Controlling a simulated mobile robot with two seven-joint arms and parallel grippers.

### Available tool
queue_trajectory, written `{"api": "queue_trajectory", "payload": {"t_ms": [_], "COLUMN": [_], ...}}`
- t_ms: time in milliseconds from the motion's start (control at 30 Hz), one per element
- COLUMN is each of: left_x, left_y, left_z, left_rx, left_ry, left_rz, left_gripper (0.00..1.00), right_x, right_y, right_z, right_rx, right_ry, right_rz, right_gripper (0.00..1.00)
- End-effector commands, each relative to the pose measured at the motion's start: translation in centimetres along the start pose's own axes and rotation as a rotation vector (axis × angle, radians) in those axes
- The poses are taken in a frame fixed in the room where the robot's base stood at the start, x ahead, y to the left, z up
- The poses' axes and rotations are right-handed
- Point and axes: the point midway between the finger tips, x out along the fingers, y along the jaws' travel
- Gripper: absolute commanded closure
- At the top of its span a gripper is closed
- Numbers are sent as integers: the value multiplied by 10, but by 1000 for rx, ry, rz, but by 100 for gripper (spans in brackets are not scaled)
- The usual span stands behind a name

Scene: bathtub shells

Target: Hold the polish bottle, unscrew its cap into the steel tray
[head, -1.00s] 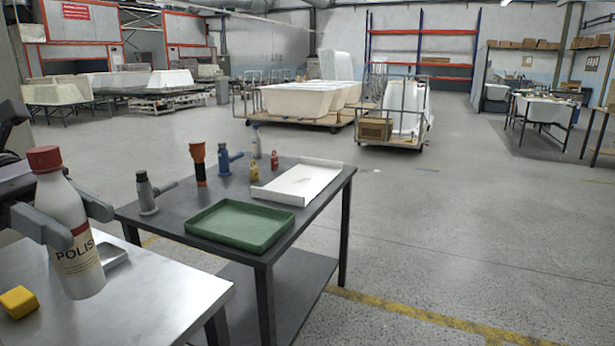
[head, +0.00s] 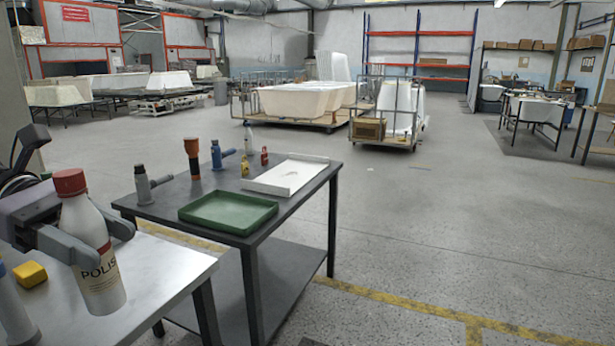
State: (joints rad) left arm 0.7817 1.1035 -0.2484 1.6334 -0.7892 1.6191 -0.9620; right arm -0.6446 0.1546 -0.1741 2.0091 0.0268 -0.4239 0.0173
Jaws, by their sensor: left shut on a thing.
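The polish bottle (head: 92,222) is white with a dark red cap (head: 69,182) on its neck and a "POLIS…" label. It stands nearly upright, tilted slightly in the picture, over the near light metal table (head: 165,275) at the left. My left gripper (head: 95,240) is shut around the bottle's body, one finger in front and one behind. I cannot tell whether the bottle's base touches the table. The steel tray cannot be made out; the bottle and gripper cover part of the table. My right gripper is out of view.
A yellow block (head: 30,274) and a grey-blue upright object (head: 15,310) are left of the bottle. A dark table (head: 165,212) beyond holds a green tray (head: 228,213), a white tray (head: 288,176) and several small tools. Open floor lies to the right.

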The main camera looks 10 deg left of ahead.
Motion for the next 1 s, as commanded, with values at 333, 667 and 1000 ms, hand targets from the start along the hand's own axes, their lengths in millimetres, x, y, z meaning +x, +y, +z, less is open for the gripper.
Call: {"api": "queue_trajectory", "payload": {"t_ms": [333, 667, 1000], "left_x": [91, 153, 164], "left_y": [16, 23, 23], "left_z": [-57, -86, -92], "left_rx": [-62, -167, -297], "left_ry": [-11, -12, -9], "left_rz": [139, 400, 717], "left_gripper": [99, 99, 99], "right_x": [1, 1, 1], "right_y": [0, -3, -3], "right_z": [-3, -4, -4], "right_rx": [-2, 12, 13], "right_ry": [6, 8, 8], "right_rz": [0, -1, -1], "right_gripper": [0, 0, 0]}}
